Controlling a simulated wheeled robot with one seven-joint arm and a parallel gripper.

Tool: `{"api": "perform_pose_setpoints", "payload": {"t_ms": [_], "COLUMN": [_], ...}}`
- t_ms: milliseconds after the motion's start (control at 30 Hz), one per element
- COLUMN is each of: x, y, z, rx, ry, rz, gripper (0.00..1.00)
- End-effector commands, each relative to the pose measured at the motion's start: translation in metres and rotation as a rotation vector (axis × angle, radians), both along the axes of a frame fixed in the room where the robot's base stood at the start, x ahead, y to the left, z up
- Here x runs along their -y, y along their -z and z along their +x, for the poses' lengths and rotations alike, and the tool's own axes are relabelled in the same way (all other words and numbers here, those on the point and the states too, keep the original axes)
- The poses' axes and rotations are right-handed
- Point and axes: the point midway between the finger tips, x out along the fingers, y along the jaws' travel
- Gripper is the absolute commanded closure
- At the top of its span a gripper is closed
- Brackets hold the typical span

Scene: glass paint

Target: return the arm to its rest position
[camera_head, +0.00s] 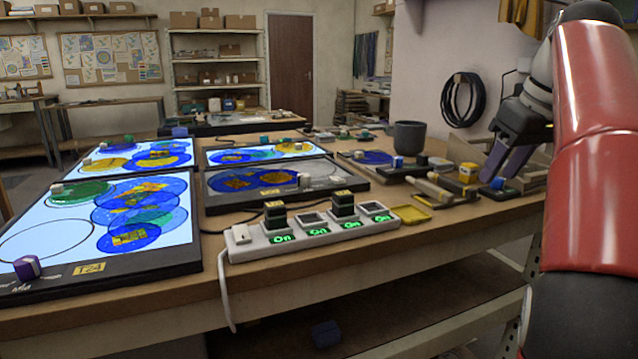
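My red and black arm (597,150) fills the right side of the view. My gripper (498,178) hangs at the arm's end over the right end of the workbench (400,228), tilted with its fingertips down. Its two purple-grey fingers stand apart, and I see nothing held between them. A small dark block with a blue top (497,184) is close below the fingertips; I cannot tell if they touch.
Lit panels with coloured discs (60,235) cover the bench's left. A power strip (310,232) reading "On" lies at the front edge, its cord hanging down.

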Motion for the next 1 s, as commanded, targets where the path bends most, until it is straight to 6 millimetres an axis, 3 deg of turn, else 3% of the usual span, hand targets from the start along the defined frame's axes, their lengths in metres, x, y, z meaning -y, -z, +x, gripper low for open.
{"api": "perform_pose_setpoints", "payload": {"t_ms": [367,633,767,1000], "x": [-0.007,-0.027,-0.049,-0.102], "y": [0.014,0.043,0.073,0.163], "z": [-0.019,-0.046,-0.07,-0.134], "rx": [0.012,0.014,0.016,0.032], "ry": [0.081,0.169,0.225,0.318], "rz": [0.056,0.106,0.125,0.099], "gripper": [0.6,0.6,0.6,0.6]}}
